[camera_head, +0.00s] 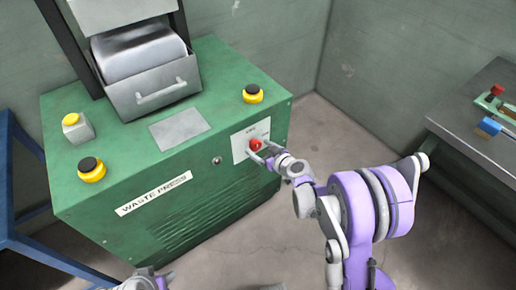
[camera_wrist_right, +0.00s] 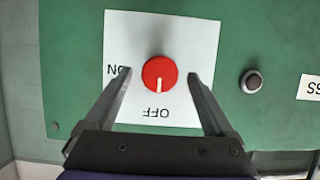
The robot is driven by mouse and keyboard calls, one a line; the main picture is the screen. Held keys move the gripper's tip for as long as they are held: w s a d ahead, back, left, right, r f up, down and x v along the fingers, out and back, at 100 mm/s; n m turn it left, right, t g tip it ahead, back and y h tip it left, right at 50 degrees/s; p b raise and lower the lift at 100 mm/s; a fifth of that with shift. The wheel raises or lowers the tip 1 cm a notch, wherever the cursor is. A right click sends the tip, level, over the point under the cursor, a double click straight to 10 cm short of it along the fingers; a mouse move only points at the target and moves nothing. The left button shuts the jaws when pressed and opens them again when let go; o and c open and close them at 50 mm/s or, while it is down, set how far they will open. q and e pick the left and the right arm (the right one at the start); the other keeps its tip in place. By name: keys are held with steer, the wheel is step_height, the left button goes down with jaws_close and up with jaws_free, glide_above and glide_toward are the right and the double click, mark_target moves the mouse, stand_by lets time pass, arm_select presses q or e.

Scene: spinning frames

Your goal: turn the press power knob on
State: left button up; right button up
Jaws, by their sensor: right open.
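The red press power knob (camera_head: 255,144) sits on a white plate (camera_head: 238,152) on the green press's (camera_head: 120,235) front, near its right end. In the right wrist view the knob (camera_wrist_right: 159,70) shows its white pointer towards the OFF label, with the ON label to the left; the lettering is upside down. My right gripper (camera_head: 258,151) is open at the plate. In the right wrist view its two fingers stand on either side of the knob, with gaps between them and it. Whether the fingertips touch the plate I cannot tell.
A black round button or lock (camera_wrist_right: 251,82) is on the panel beside the plate. Yellow-based black buttons (camera_head: 253,94) and a grey box with a yellow button (camera_head: 77,127) are on the press top. A bench (camera_head: 470,130) stands at right; the floor between is clear.

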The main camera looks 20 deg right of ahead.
steer(key=shift+w+a+f, duration=0.2)
steer(key=shift+w, duration=0.35)
steer(key=c, duration=1.3)
steer(key=shift+c, duration=0.2)
